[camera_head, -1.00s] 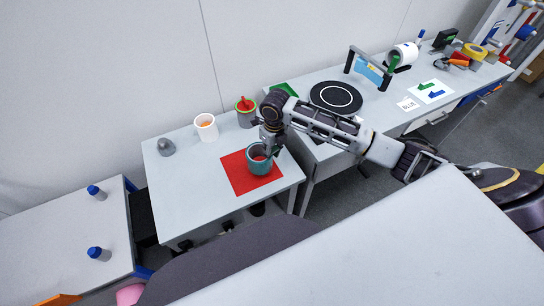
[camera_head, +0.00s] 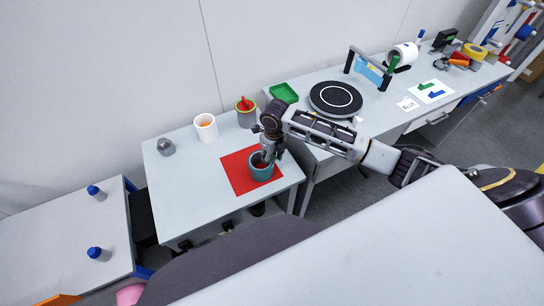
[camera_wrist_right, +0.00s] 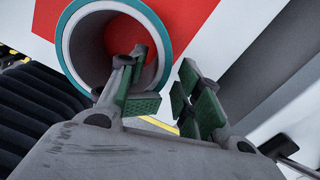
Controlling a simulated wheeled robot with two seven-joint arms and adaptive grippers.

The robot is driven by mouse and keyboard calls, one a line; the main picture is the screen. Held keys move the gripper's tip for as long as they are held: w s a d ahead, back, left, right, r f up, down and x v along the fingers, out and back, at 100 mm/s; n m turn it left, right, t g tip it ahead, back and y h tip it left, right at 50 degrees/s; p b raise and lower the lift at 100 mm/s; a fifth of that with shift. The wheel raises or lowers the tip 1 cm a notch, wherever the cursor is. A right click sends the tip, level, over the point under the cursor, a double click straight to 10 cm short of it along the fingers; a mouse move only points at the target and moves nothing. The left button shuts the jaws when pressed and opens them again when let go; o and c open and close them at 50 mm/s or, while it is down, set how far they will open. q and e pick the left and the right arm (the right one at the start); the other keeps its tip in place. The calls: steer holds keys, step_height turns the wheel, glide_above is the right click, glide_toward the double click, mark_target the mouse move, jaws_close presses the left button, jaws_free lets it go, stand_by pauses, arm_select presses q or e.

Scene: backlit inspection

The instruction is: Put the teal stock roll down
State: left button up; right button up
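The teal stock roll (camera_head: 261,172) stands upright on the red mat (camera_head: 237,172) on the small table. It is a hollow ring with a teal outer edge and a grey inside; it also shows in the right wrist view (camera_wrist_right: 84,45). My right gripper (camera_head: 267,158) is right at the roll's top. In the wrist view, its two fingers (camera_wrist_right: 165,88) with green pads are apart, one over the roll's opening and the other outside its wall. Gaps show between the pads and the wall. My left gripper is not in view.
A white cup (camera_head: 206,128), a grey pot with red contents (camera_head: 246,114) and a grey dome (camera_head: 166,147) stand at the table's back. A green tray (camera_head: 284,93) and a black turntable (camera_head: 336,97) are on the right bench. The table's front left is clear.

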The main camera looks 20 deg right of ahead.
steer(key=shift+o, duration=1.4)
steer(key=shift+r, duration=0.8)
step_height(320, 180, up, 5)
steer(key=shift+s+f, duration=0.15)
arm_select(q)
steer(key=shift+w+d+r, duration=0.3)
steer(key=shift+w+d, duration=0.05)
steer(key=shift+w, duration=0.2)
arm_select(e)
steer(key=shift+s+d+r, duration=0.1)
steer(key=shift+r, duration=1.35)
steer(key=shift+s+r, duration=0.1)
steer(key=shift+r, duration=1.3)
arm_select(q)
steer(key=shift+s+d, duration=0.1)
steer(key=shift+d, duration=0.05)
